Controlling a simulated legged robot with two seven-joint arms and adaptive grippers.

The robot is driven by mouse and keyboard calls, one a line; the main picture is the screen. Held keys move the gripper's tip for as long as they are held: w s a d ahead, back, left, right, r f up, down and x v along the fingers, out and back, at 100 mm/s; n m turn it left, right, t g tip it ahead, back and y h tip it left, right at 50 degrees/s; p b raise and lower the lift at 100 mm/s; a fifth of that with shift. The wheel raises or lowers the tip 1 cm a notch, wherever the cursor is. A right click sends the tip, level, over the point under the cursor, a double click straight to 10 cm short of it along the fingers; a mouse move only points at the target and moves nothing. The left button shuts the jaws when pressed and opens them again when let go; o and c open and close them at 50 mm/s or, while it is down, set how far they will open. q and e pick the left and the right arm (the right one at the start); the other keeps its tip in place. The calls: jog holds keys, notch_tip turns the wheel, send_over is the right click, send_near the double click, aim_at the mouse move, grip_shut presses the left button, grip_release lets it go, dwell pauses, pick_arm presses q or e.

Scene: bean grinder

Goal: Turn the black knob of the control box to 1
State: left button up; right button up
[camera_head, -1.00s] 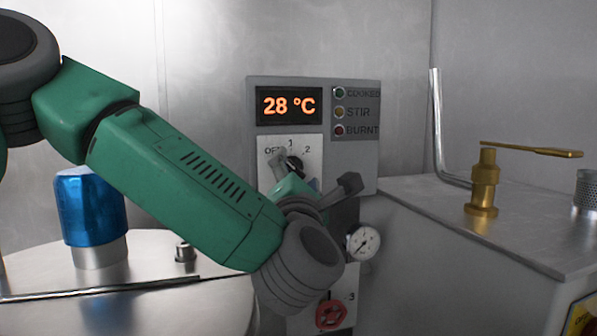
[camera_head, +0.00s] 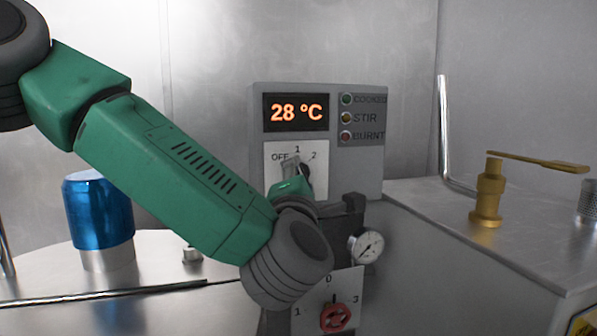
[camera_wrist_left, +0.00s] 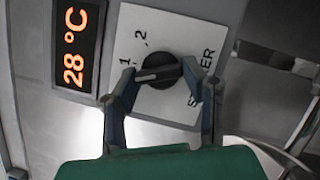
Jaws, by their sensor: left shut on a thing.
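The grey control box (camera_head: 374,170) stands upright at the centre of the head view, with an orange 28 °C display (camera_head: 296,112). Its white dial plate (camera_head: 276,152) reads OFF, 1 and 2. The black knob (camera_wrist_left: 158,70) sits on the plate (camera_wrist_left: 170,22); in the head view it is mostly hidden by my gripper. My left gripper (camera_wrist_left: 160,72) is shut on the knob, one finger on each side. The knob's light pointer line lies close to the 1, seemingly slightly to its OFF side; the OFF mark is hidden in the wrist view. My right gripper is not in view.
Below are a pressure gauge (camera_head: 366,246) and a red knob (camera_head: 335,317) marked 0, 1, 3. Cooked, stir and burnt lamps (camera_head: 346,118) are on the box. A blue-topped cylinder (camera_head: 98,211) stands left; a brass fitting (camera_head: 488,195) stands on the right-hand metal top.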

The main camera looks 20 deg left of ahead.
pick_arm(q)
jog(key=m+p, duration=0.2)
jog(key=m+g+h+p, duration=0.1)
jog(key=m+p, duration=0.1)
jog(key=m, duration=0.1)
jog(key=shift+d+g, duration=0.2)
jog(key=shift+g, duration=0.1)
jog(key=shift+s+f, duration=0.1)
jog(key=o, duration=1)
jog(key=shift+o, duration=0.8)
jog(key=shift+d, duration=0.25)
jog(key=v, duration=1.1)
jog(key=shift+s+d, duration=0.3)
jog(key=shift+d, duration=0.05)
